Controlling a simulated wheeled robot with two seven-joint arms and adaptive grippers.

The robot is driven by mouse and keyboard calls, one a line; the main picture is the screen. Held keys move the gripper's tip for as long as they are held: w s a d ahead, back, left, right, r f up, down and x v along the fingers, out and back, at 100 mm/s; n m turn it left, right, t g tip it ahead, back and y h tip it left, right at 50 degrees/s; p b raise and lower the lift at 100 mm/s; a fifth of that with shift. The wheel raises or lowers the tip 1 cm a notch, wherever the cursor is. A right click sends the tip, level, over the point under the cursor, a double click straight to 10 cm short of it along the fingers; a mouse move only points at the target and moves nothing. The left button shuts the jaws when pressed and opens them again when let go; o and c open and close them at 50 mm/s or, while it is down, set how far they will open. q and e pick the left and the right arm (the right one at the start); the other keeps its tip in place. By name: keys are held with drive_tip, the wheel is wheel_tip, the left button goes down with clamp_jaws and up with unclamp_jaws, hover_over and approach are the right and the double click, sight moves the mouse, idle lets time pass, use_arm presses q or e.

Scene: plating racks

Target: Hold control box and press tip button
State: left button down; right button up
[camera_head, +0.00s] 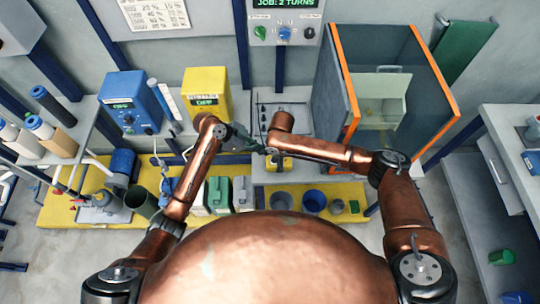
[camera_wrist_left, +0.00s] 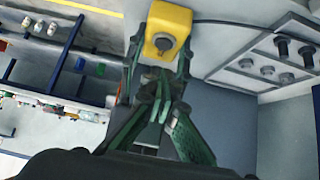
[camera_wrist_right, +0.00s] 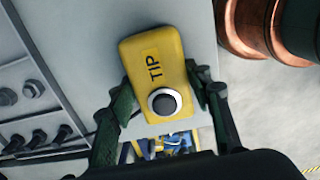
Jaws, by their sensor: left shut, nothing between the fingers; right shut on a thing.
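My right gripper (camera_wrist_right: 160,100) is shut on the box, a finger on each side. In the left wrist view, the box (camera_wrist_left: 170,18) is at the top, its button (camera_wrist_left: 164,43) facing my left gripper (camera_wrist_left: 157,85). My left gripper is shut and empty, pointing at the button; whether it touches is unclear. In the head view, the box (camera_head: 287,164) is partly hidden by my arms, which meet near the centre.
A blue box (camera_head: 128,98) and a yellow box (camera_head: 205,95) stand at the left. Buckets (camera_head: 314,199) and canisters (camera_head: 241,192) are below.

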drive_tip(key=shift+f, duration=0.1)
use_arm(q)
drive_tip(key=v, duration=0.6)
drive_tip(key=shift+r, duration=0.35)
drive_tip(key=shift+a, duration=0.1)
use_arm(e)
drive_tip(key=shift+d, duration=0.15)
idle(0.5)
drive_tip(key=o, duration=1.2)
drive_tip(key=shift+o, duration=1)
wheel_tip(320, 180, up, 12)
